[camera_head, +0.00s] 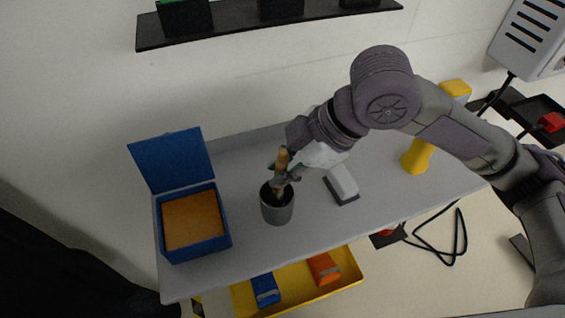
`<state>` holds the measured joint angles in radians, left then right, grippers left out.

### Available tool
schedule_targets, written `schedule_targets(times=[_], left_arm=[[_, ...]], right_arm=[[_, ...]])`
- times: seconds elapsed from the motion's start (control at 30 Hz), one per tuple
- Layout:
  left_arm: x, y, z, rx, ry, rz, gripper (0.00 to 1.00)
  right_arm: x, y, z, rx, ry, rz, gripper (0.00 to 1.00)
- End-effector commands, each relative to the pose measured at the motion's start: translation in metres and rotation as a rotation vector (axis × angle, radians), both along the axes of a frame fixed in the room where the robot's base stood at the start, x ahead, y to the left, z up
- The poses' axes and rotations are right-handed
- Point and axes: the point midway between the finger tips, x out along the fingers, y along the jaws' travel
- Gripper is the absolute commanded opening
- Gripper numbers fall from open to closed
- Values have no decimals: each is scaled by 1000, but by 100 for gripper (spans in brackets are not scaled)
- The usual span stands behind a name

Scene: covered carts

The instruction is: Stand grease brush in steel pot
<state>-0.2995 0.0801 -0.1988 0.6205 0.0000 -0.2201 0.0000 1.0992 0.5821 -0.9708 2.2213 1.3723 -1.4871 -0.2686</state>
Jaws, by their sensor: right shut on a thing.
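The steel pot (277,211) is a grey cup with a dark inside, standing on the grey cart top right of the blue box. The grease brush (282,160) has a tan wooden handle and is held upright above the pot's mouth. Its lower end overlaps the pot's opening; I cannot tell how deep it reaches. My right gripper (282,176) is shut on the brush, with its arm coming in from the right. My left gripper is not in view.
An open blue box (165,248) with an orange-brown inside stands at the left. A white-and-grey block tool (343,184) lies right of the pot, and a yellow tool (416,157) is farther right. A yellow tray (325,291) sits below. A dark shelf (230,30) hangs on the wall.

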Motion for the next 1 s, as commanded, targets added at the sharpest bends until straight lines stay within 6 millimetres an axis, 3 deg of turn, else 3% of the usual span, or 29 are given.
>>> schedule_targets(times=[0.17,0.2,0.37,0.77,1.0], left_arm=[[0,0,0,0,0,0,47],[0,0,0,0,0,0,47],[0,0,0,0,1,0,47],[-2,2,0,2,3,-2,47],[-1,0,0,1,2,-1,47]], right_arm=[[0,0,0,0,0,0,0],[0,0,0,0,0,0,22],[0,0,0,0,0,0,48],[0,-3,5,1,-3,-2,49],[-3,-26,42,1,-5,-5,49]])
